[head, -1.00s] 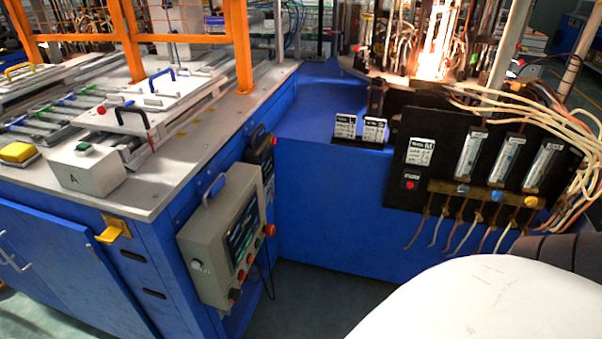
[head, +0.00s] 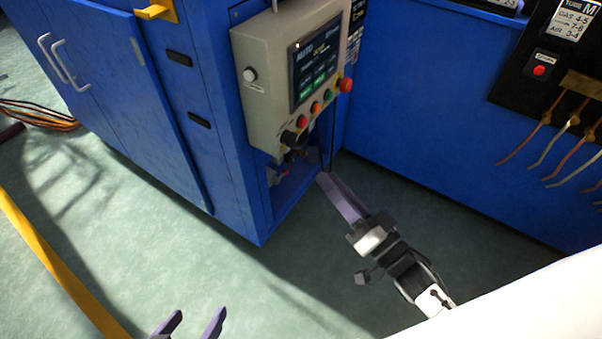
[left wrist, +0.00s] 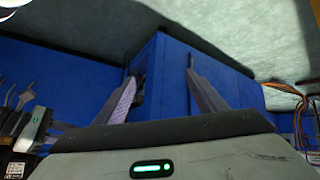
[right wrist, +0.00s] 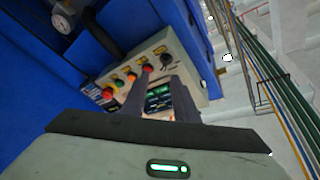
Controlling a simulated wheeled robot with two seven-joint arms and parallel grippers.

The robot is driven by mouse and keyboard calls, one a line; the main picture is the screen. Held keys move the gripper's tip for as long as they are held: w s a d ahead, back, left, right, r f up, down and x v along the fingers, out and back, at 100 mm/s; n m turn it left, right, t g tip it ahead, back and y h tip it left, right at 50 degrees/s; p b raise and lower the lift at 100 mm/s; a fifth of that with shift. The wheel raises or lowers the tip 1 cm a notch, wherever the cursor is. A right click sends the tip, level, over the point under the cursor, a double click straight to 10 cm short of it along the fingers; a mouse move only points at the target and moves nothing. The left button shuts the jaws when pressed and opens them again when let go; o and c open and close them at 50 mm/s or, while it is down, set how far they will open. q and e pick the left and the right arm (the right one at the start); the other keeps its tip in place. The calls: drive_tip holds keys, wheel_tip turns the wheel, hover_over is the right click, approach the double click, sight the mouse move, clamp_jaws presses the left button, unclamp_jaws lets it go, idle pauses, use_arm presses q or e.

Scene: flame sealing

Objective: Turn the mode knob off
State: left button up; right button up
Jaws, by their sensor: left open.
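The black mode knob (head: 289,137) sits at the lower-left end of the button row on the grey control box (head: 255,105). It also shows in the right wrist view (right wrist: 167,60), just beyond the fingertips. The knob's pointer setting is too small to tell. My right gripper (head: 325,181) is below and to the right of the knob in the head view, apart from it, its fingers pointing up-left. In the right wrist view its fingers (right wrist: 159,77) stand partly apart and empty. My left gripper (head: 200,316) is open and empty at the bottom edge, over the floor.
Red, orange and green buttons and a red mushroom button (head: 346,85) line the panel beside the knob, below a lit screen (head: 315,65). A blue cabinet (head: 150,100) stands left. A yellow bar (head: 60,265) crosses the lower left. Green floor (head: 260,285) is open between the grippers.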

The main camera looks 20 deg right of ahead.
sight(295, 143)
drive_tip(key=shift+t+y, duration=0.3)
drive_tip(key=shift+y, duration=0.4)
drive_tip(key=b+x, duration=0.2)
drive_tip(key=x, duration=0.8)
drive_tip(key=shift+w+a+b, duration=0.2)
drive_tip(key=shift+w+b, duration=0.1)
drive_tip(key=shift+b, duration=0.05)
clamp_jaws()
